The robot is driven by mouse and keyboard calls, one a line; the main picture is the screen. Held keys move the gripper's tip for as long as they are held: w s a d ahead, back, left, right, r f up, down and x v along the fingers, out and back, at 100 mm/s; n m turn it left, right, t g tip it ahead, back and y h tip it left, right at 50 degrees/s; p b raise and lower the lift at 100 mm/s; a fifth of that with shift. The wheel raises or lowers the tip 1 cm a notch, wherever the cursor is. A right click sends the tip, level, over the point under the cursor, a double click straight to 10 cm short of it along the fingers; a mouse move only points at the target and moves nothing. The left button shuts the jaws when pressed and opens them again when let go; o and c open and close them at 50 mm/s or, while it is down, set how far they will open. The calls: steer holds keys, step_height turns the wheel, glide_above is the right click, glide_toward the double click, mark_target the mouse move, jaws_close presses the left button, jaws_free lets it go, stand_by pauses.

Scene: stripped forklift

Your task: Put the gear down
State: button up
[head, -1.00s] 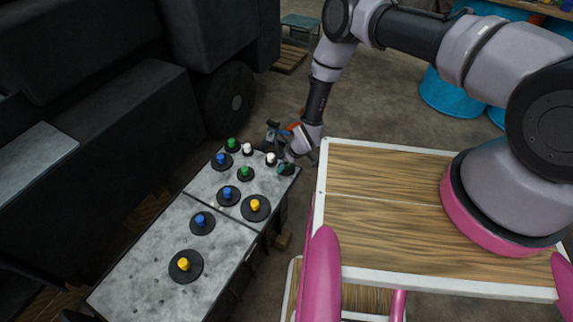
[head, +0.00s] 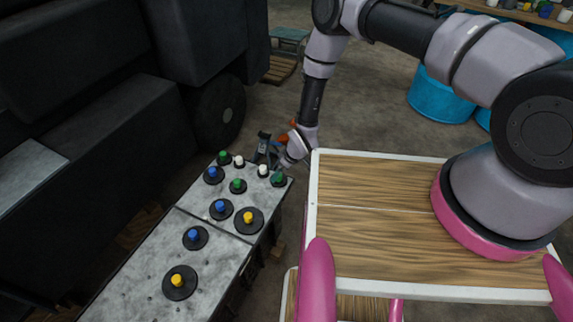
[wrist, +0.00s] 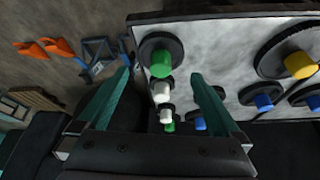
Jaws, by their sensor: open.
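My gripper (head: 283,163) is at the far right end of a grey metal-topped box. In the wrist view its two teal fingers (wrist: 160,82) are apart, with nothing held between them. A black gear with a green knob (head: 279,180) lies at the box top's right corner, just by the gripper. It also shows beyond the fingertips in the wrist view (wrist: 152,46). Small white-knobbed pieces (wrist: 162,92) show between the fingers, farther down the picture. Several other gears lie flat on the box, including a yellow-knobbed one (head: 249,220) and a blue-knobbed one (head: 221,209).
The grey box top (head: 130,270) has bare room at its near end. My wooden-topped base stands to the right of the box. Black forklift bodywork (head: 110,110) stands on the left. Orange objects (wrist: 45,47) lie beyond the box. Blue drums (head: 440,97) stand at the back right.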

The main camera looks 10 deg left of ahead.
steer(key=w+d+r+m+t, duration=0.15)
steer(key=w+d+r, duration=0.3)
steer(key=r, duration=1.15)
steer(key=w+d+r+m+h, duration=0.1)
steer(key=w+d+r+m, duration=0.4)
steer(key=r, duration=1.1)
steer(key=w+d+r+t, duration=0.1)
steer(key=w+d+r, duration=0.2)
steer(key=d+r, duration=0.85)
steer(key=s+d+r+m, duration=0.2)
steer(key=s+r, duration=0.1)
steer(key=r, duration=0.5)
steer(key=s+d+r+m+h, duration=0.1)
steer(key=s+d+r, duration=0.2)
steer(key=r, duration=0.4)
steer(key=s+d+r+m, duration=0.2)
steer(key=s+r, duration=0.2)
steer(key=r, duration=0.4)
steer(key=s+d+r+m+t, duration=0.1)
steer(key=s+d+r+m, duration=0.1)
steer(key=s, duration=0.6)
steer(key=s+d+r+m+t, duration=0.1)
steer(key=s+d+r, duration=0.3)
steer(key=s, duration=0.5)
step_height(320, 180, up, 2)
steer(key=shift+d+r+m, duration=0.1)
steer(key=shift+d+m, duration=0.1)
steer(key=shift+m, duration=0.55)
